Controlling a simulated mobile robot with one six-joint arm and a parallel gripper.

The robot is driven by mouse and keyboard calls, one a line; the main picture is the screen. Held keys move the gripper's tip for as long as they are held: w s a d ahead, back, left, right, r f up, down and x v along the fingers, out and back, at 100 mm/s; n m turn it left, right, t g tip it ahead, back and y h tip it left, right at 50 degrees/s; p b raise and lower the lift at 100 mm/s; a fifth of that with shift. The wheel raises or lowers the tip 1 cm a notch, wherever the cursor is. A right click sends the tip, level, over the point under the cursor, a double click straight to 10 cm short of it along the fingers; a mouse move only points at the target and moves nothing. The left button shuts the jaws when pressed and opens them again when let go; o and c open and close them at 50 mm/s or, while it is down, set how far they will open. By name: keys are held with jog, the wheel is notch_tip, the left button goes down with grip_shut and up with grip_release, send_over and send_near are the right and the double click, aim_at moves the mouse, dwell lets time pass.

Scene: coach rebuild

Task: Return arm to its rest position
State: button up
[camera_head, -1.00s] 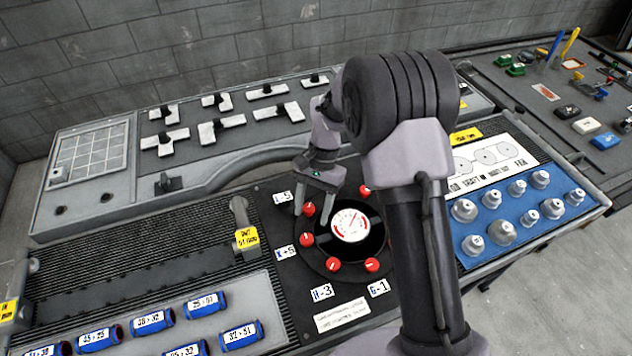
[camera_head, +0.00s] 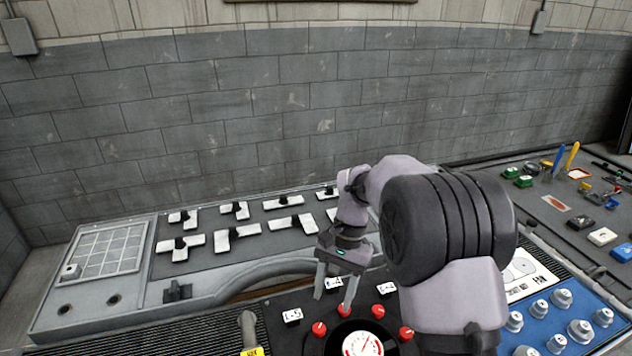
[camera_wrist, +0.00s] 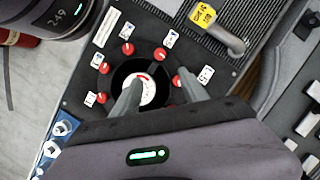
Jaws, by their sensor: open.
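My gripper (camera_head: 334,292) is open and empty, above the back edge of the black dial panel. In the wrist view its two fingers (camera_wrist: 160,92) point down toward the panel, apart from each other, with nothing between them but the panel below. The round dial with a white and red face (camera_head: 363,344) has several red knobs around it, one of them the red knob (camera_head: 319,328) at its left. In the wrist view the dial face (camera_wrist: 141,90) is partly hidden behind a finger. My arm is bent and hides part of the bench to the right.
White block pieces with black knobs (camera_head: 238,237) lie on the back panel. A gridded plate (camera_head: 108,250) is at far left. Silver weights stand on a blue mat (camera_head: 592,343) at right. Small tools lie on the right bench. A grey brick wall (camera_head: 250,100) rises behind the bench.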

jog(key=s+d+r+t+b, duration=0.2)
jog(key=s+r+t+b, duration=0.1)
jog(key=s+r, duration=0.45)
jog(key=s+d+t+b, duration=0.1)
jog(key=s+t+b, duration=0.1)
jog(key=s, duration=0.6)
jog(key=s+d+n+t+b, duration=0.1)
jog(key=s+t+b, duration=0.1)
jog(key=s+t, duration=0.2)
jog(key=s, duration=0.3)
jog(key=shift+s+d, duration=0.3)
jog(key=shift+s, duration=0.1)
